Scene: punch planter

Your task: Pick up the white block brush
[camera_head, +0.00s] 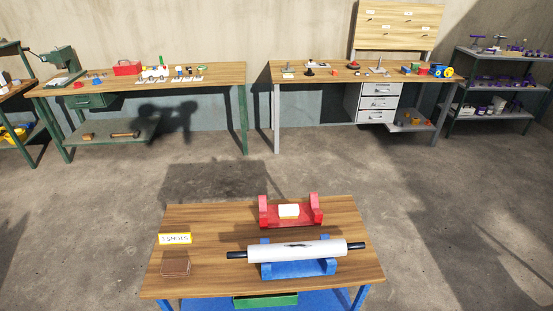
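A small white block (289,211), which looks like the white block brush, sits in the red cradle (266,217) on the near wooden table. It lies between the cradle's two raised ends. Its sides look yellowish, and bristles are too small to make out. Neither of my grippers shows in the head view.
A white roller (295,251) with black handles lies across a blue cradle (300,270), in front of the red one. Workbenches (215,75) line the wall.

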